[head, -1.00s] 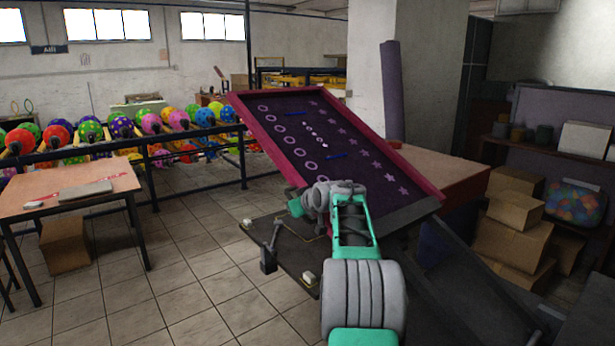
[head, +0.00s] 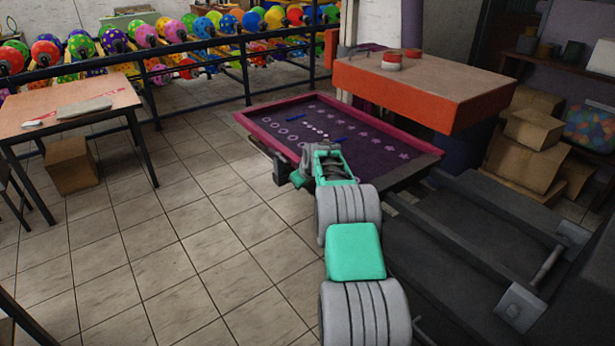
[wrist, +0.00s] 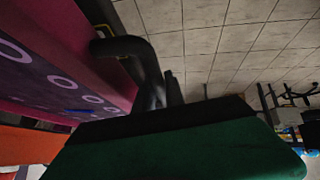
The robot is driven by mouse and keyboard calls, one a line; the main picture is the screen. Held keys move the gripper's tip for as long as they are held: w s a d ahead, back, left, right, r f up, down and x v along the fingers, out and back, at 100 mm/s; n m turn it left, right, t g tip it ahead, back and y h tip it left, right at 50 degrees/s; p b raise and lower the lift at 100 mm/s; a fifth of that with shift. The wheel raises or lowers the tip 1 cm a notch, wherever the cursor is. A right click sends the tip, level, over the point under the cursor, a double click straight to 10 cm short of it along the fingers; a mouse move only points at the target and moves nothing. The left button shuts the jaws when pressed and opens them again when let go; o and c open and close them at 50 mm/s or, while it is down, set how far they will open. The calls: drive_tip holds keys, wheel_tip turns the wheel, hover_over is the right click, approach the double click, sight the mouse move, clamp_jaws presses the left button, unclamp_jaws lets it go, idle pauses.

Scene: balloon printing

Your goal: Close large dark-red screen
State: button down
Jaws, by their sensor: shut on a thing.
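The large dark-red screen (head: 345,118) has a magenta frame around a dark purple sheet with pale rings and stars. In the head view it lies low and nearly level in front of the orange table, under my arm's reach. Part of its near edge is hidden by my arm. In the wrist view its frame (wrist: 75,35) fills the left side, and a dark bent handle (wrist: 135,47) comes off it. My gripper (wrist: 172,92) is shut on this handle at the screen's near edge. The fingertips are dark and hard to make out.
An orange-sided table (head: 425,85) with small red-and-white pots stands just behind the screen. A wooden table (head: 75,105) is at the left, and a dark rail machine (head: 490,235) is at the right. The tiled floor (head: 170,260) at front left is clear.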

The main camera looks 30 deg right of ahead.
drive_tip(key=shift+s+a+f, duration=0.1)
drive_tip(key=shift+s+f, duration=0.1)
drive_tip(key=shift+f, duration=0.45)
drive_tip(key=shift+s+f, duration=0.1)
drive_tip(key=shift+f, duration=0.05)
drive_tip(key=c, duration=1.8)
unclamp_jaws()
drive_tip(key=shift+f, duration=0.1)
drive_tip(key=shift+o, duration=1)
drive_tip(key=shift+w, duration=0.2)
drive_tip(key=shift+o, duration=0.8)
drive_tip(key=shift+r, duration=0.6)
drive_tip(key=b+v, duration=0.1)
drive_tip(key=v, duration=0.6)
drive_tip(key=shift+s, duration=0.15)
